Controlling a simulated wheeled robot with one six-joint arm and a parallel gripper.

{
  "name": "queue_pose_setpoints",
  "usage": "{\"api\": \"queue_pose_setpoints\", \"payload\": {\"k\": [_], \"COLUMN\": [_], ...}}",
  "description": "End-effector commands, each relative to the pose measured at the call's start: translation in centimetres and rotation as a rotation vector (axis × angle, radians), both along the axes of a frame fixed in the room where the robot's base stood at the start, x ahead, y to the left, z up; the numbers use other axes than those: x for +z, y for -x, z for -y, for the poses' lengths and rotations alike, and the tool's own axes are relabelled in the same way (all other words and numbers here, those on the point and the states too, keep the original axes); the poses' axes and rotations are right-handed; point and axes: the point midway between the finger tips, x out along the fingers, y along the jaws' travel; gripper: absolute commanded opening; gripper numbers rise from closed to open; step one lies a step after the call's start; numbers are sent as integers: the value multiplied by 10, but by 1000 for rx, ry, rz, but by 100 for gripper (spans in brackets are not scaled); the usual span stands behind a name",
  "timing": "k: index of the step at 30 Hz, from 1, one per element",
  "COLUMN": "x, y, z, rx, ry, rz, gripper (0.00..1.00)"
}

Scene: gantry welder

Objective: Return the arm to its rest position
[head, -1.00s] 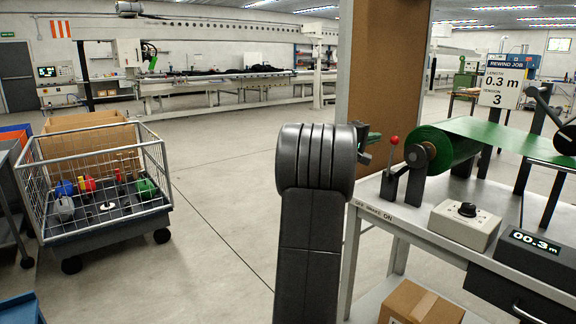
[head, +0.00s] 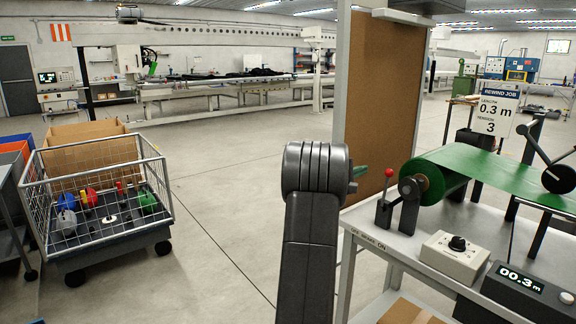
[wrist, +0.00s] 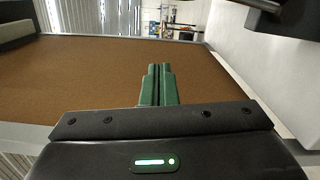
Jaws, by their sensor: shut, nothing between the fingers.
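My gripper (wrist: 159,84) shows in the wrist view with its two green fingers together and nothing between them. It points toward a brown board in a grey frame (wrist: 110,75). In the head view my dark arm stands upright in the middle, and only a bit of the green gripper (head: 360,172) shows past its right side. The arm hides the rest of the gripper. The gripper appears in front of the brown board (head: 380,110) and left of the rewind bench (head: 400,240), apart from the red-knobbed lever (head: 388,190).
The bench carries a green roll (head: 432,182), a dial box (head: 456,250) and a display (head: 520,282) reading 00.3 m. A sign (head: 497,110) reads 0.3 m, tension 3. A wire cart (head: 100,205) with spools stands at left. The floor between is clear.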

Motion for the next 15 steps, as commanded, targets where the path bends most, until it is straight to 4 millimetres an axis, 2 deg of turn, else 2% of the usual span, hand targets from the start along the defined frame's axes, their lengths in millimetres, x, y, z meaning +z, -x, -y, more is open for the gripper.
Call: {"api": "queue_pose_setpoints", "payload": {"k": [15], "x": [-7], "y": [-9], "z": [-7], "rx": [1], "ry": [57], "rz": [-73], "gripper": [0]}}
